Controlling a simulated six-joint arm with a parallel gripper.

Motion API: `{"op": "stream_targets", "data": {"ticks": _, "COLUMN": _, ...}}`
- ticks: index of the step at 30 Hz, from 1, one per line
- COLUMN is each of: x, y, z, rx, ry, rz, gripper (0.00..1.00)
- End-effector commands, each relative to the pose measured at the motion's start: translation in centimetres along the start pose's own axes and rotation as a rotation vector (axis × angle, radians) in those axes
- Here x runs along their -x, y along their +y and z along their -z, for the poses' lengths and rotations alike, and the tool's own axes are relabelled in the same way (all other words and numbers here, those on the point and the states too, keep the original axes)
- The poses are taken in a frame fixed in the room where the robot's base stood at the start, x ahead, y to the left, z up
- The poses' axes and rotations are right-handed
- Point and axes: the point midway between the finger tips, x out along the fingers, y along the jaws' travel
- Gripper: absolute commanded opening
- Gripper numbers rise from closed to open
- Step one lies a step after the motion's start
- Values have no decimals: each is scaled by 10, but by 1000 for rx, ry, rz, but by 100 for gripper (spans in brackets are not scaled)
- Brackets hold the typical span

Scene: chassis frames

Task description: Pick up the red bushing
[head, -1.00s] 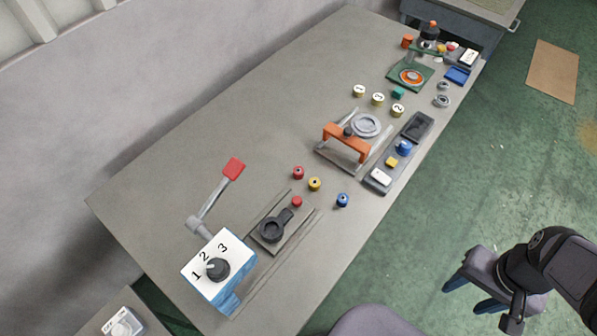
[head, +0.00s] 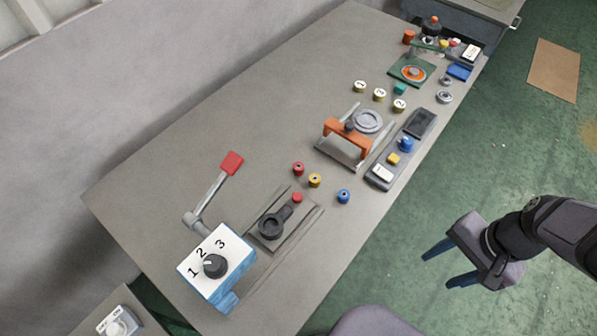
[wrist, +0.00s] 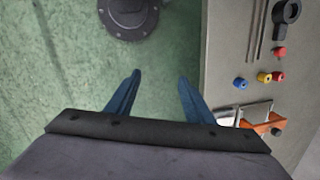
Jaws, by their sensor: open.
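The red bushing (head: 298,169) stands on the grey table (head: 240,130), left of a yellow bushing (head: 314,181) and a blue bushing (head: 343,196). In the wrist view the red bushing (wrist: 277,76) is at the right, beside the yellow one. My gripper (head: 437,268) is open and empty, over the green floor off the table's right side, well apart from the bushings. Its two blue fingers (wrist: 160,77) show spread in the wrist view, with only floor between them.
A black fixture (head: 271,226) with a red knob (head: 297,197) is near the bushings. A blue-and-white dial box (head: 214,264) with a red-tipped lever (head: 231,163) stands at the near end. An orange-handled frame (head: 346,138) lies beyond. The table's left middle is clear.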

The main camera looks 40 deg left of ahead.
Motion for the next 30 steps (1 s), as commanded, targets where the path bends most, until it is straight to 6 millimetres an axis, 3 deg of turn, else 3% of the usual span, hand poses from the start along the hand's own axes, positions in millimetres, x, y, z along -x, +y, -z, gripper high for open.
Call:
{"op": "stream_targets", "data": {"ticks": 1, "x": -24, "y": -21, "z": 6, "rx": -62, "ry": -43, "rz": 44, "gripper": 48}}
{"op": "stream_targets", "data": {"ticks": 6, "x": -74, "y": -117, "z": 20, "rx": -340, "ry": -227, "rz": 227, "gripper": 48}}
{"op": "stream_targets", "data": {"ticks": 12, "x": -126, "y": -234, "z": 30, "rx": -653, "ry": -498, "rz": 406, "gripper": 48}}
{"op": "stream_targets", "data": {"ticks": 15, "x": -145, "y": -282, "z": 33, "rx": -776, "ry": -628, "rz": 471, "gripper": 48}}
{"op": "stream_targets", "data": {"ticks": 18, "x": -158, "y": -318, "z": 35, "rx": -871, "ry": -734, "rz": 516, "gripper": 48}}
{"op": "stream_targets", "data": {"ticks": 21, "x": -166, "y": -341, "z": 36, "rx": -935, "ry": -811, "rz": 546, "gripper": 48}}
{"op": "stream_targets", "data": {"ticks": 24, "x": -169, "y": -354, "z": 37, "rx": -971, "ry": -855, "rz": 563, "gripper": 48}}
{"op": "stream_targets", "data": {"ticks": 30, "x": -168, "y": -361, "z": 37, "rx": -987, "ry": -876, "rz": 571, "gripper": 48}}
